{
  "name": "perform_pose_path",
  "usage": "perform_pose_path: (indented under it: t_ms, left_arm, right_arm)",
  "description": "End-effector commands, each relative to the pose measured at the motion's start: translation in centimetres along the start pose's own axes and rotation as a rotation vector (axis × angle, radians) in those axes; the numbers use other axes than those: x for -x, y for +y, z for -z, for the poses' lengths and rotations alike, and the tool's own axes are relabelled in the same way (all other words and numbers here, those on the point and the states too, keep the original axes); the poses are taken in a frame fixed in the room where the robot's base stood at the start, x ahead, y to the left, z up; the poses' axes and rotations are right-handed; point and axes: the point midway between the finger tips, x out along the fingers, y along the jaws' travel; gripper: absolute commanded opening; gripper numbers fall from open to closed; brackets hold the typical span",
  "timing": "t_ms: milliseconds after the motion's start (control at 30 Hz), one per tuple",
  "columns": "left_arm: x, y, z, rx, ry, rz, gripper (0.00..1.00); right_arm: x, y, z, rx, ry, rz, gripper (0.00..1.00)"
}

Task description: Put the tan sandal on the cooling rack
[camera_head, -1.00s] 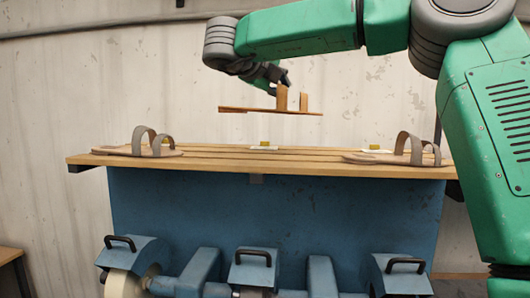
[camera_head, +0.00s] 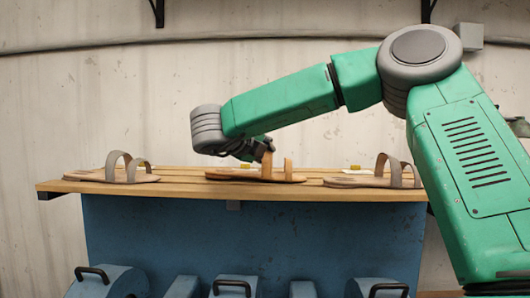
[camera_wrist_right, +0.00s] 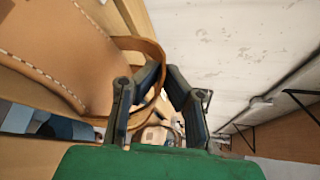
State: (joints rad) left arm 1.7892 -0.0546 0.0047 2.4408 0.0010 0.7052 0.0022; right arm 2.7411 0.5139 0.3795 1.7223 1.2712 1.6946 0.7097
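The tan sandal (camera_head: 250,174) lies level on the wooden slats of the cooling rack (camera_head: 200,190), between two other sandals. My right gripper (camera_head: 264,149) is at its upright strap. In the right wrist view, the sandal's tan sole (camera_wrist_right: 50,45) fills the upper left. Its strap loop passes between the fingertips of my right gripper (camera_wrist_right: 163,77), one finger inside the loop and one outside. The fingers look closed on the strap. My left gripper is in neither view.
A greyish sandal (camera_head: 112,172) stands on the rack's left and another (camera_head: 375,178) on its right, both near the tan one. Small yellow pieces (camera_head: 355,168) show behind. Blue machines with black handles (camera_head: 230,284) stand below the rack's front.

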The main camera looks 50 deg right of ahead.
Motion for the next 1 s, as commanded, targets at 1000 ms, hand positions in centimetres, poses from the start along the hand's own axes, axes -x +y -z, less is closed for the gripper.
perform_pose_path:
  t_ms: [1000]
  left_arm:
    - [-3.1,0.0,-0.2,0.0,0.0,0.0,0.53]
  right_arm:
    - [10.7,0.4,-0.1,0.004,0.001,0.001,0.26]
